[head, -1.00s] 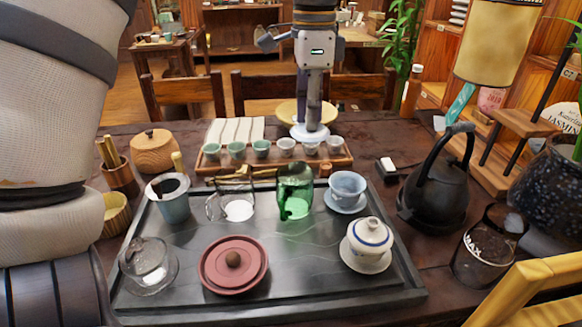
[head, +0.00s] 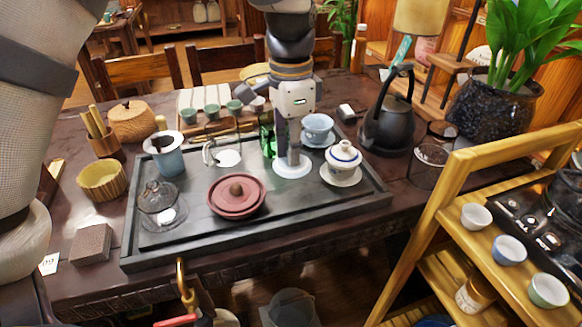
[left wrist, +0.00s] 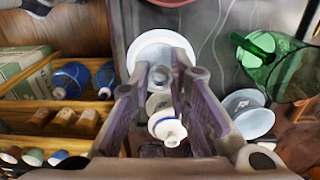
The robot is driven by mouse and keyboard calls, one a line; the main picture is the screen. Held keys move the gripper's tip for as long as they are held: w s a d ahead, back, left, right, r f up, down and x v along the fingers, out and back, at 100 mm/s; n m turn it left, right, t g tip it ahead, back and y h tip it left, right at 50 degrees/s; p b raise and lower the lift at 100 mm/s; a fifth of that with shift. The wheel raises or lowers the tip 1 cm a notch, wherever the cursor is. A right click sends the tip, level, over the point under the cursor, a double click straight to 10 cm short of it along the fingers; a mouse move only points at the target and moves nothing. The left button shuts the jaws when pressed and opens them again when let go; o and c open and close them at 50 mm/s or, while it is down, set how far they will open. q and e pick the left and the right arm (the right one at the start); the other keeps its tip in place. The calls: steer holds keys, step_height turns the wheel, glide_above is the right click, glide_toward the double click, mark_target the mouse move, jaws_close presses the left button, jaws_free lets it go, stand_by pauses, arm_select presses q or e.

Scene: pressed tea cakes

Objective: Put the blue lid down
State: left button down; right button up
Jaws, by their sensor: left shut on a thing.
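My left gripper (head: 290,150) points straight down over the dark tea tray (head: 300,205). It is shut on a pale, almost white, round lid (head: 293,170), seen as a flat disc at its fingertips. In the left wrist view the lid (left wrist: 160,42) shows beyond the fingers (left wrist: 165,70). The lid is low over the tray; I cannot tell whether it touches. The pale blue cup (head: 318,124) stands without a lid on its saucer, behind and right of the gripper. My right gripper is not in view.
The green glass pitcher (head: 268,141) is partly hidden behind the gripper. The tray's near right part is bare. A black kettle (head: 389,124) stands off the tray.

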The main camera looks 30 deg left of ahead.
arm_select(q)
steer(key=f, duration=0.1)
steer(key=w+a+f, duration=0.1)
steer(key=f, duration=0.1)
steer(key=w+a+f, duration=0.1)
steer(key=shift+f+b, duration=0.15)
steer(key=shift+b, duration=0.15)
steer(key=shift+w+a+f, duration=0.1)
steer(key=shift+f, duration=0.75)
steer(key=shift+w+a+f, duration=0.1)
steer(key=shift+f, duration=0.75)
steer(key=shift+f, duration=0.2)
steer(key=c, duration=1.5)
jaws_free()
steer(key=shift+r, duration=0.1)
step_height(320, 180, up, 12)
steer(key=shift+r, duration=0.1)
